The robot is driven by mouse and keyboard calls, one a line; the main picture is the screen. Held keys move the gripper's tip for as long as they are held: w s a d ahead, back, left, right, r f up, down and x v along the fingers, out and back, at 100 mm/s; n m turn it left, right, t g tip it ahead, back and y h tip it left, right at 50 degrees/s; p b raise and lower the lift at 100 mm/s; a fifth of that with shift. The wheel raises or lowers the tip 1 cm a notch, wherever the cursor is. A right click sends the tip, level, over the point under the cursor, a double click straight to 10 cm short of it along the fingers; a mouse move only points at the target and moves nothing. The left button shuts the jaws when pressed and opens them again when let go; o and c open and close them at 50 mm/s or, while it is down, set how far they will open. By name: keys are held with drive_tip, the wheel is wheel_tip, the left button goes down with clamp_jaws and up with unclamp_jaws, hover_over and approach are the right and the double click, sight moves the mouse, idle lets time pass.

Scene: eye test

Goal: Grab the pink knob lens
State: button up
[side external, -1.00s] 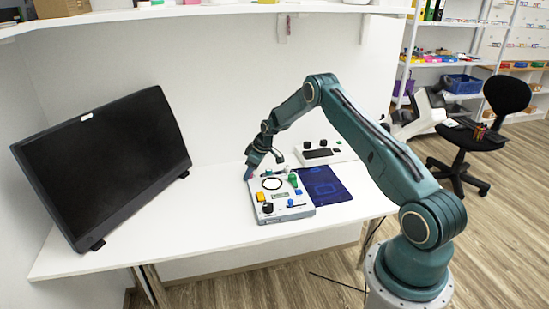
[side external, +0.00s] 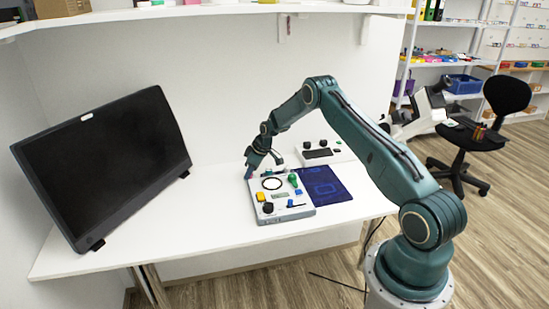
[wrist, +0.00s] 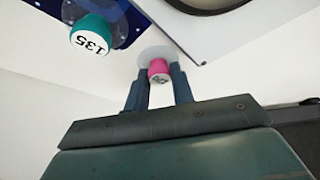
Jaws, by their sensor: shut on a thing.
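The pink knob lens (wrist: 158,69) shows in the wrist view between the two fingertips of my gripper (wrist: 161,82). It has a dark-marked pale face, and a pale grey disc shows behind it. My gripper is shut on it. In the side external view my gripper (side external: 252,170) points down at the far left corner of the grey device (side external: 300,212), and a small pink spot (side external: 249,174) shows at its tip. Whether the lens touches the surface beneath cannot be told.
A teal-rimmed piece marked 135 (wrist: 92,37) is near my gripper in the wrist view. A black monitor (side external: 105,160) stands left.

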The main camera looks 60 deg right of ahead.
wheel_tip(320, 180, up, 20)
idle(0.9)
